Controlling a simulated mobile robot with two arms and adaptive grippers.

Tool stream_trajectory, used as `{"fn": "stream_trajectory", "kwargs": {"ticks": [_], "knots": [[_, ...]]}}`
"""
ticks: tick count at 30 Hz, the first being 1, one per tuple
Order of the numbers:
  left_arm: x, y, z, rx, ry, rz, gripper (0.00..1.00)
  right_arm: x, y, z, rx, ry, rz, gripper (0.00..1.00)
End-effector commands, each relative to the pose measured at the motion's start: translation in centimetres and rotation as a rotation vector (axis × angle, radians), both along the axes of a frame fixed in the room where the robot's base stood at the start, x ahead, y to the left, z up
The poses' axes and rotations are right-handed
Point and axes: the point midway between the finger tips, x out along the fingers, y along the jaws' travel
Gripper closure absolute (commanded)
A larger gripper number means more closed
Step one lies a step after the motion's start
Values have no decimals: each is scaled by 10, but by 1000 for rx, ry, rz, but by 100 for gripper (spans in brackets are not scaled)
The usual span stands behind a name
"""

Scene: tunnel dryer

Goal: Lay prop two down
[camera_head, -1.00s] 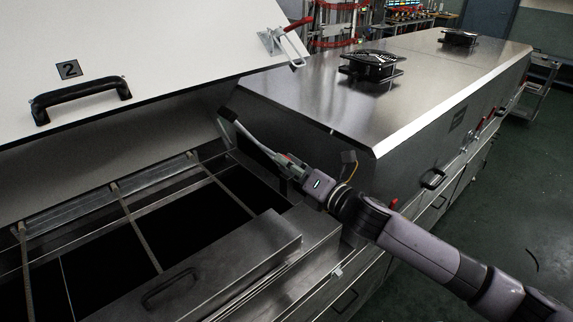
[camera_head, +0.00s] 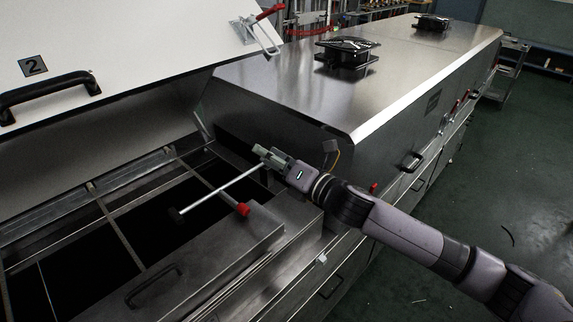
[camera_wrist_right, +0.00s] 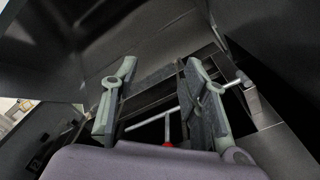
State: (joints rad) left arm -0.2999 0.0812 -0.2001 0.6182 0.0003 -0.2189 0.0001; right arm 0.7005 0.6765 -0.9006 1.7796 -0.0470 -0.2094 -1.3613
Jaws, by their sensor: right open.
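Prop two appears to be the pale rod (camera_head: 221,187) with a dark end pad and a short red-tipped side piece (camera_head: 242,209). It slants over the dark dryer opening, its pad at lower left and its other end close by my right gripper (camera_head: 268,156). In the right wrist view, the rod (camera_wrist_right: 146,124) and red tip (camera_wrist_right: 168,144) show beyond my open fingers (camera_wrist_right: 158,100), and one finger hides part of the rod. I cannot tell whether it touches a finger or rests on the frame. My left gripper is out of view.
The white lid (camera_head: 150,50) marked 2 stands raised, with a black handle (camera_head: 45,95) and a red-handled latch (camera_head: 262,28). Metal bars (camera_head: 125,238) cross the opening. A steel housing (camera_head: 300,90) with fans (camera_head: 345,50) extends behind.

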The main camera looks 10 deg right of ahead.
Motion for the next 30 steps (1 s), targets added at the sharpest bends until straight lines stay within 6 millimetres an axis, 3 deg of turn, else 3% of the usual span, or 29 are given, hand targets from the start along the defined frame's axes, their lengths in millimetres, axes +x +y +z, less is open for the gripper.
{"fn": "stream_trajectory", "kwargs": {"ticks": [9,15,30], "knots": [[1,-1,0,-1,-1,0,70,-54,-42,-4,-3,3,-1,59],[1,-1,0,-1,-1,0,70,-78,-60,-4,0,2,-2,59],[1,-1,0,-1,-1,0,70,-87,-66,-3,-1,-1,0,59]]}}
